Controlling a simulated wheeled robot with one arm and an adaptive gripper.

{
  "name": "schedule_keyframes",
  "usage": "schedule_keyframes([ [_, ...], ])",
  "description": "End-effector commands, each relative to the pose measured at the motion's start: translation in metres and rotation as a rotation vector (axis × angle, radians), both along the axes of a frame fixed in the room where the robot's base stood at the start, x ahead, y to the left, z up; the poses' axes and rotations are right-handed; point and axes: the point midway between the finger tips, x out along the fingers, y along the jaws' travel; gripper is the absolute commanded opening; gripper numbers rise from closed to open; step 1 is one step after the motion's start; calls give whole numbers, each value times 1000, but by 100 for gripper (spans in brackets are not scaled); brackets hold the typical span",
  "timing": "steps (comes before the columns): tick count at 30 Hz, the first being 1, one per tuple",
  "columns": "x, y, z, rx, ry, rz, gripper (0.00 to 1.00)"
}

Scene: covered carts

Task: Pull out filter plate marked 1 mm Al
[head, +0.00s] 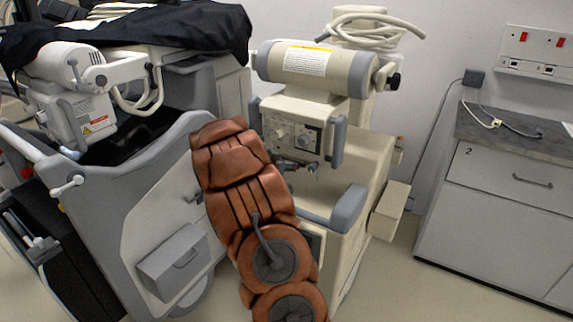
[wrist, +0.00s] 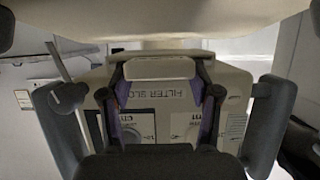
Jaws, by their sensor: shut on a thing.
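A cream X-ray unit carries a collimator box (head: 285,128) with dials and a grey handle on its right side. In the wrist view the collimator front (wrist: 158,104) shows upside down, with lettering that reads FILTER SLOT. A pale filter plate (wrist: 160,67) sits there between my fingertips; no 1 mm Al marking is legible on it. My gripper (wrist: 161,76) is shut on this plate, one dark finger on each side. In the head view my gripper (head: 298,167) is small and dark, just below the collimator, and the plate cannot be made out.
The cylindrical tube head (head: 318,63) is above the collimator. A second cart (head: 150,200), partly under a dark cover (head: 190,28), stands close on the left. A grey-topped cabinet (head: 505,195) is at right. Some floor (head: 420,290) is free at the lower right.

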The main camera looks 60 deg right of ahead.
Motion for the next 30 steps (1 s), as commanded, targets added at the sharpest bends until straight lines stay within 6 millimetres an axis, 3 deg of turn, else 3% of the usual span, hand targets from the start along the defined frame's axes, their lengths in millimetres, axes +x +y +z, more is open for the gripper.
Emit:
schedule_keyframes([
  [2,0,0,0,0,0,0,26],
  [3,0,0,0,0,0,0,60],
  [14,0,0,0,1,0,0,23],
  [30,-1,11,-1,2,1,-1,23],
])
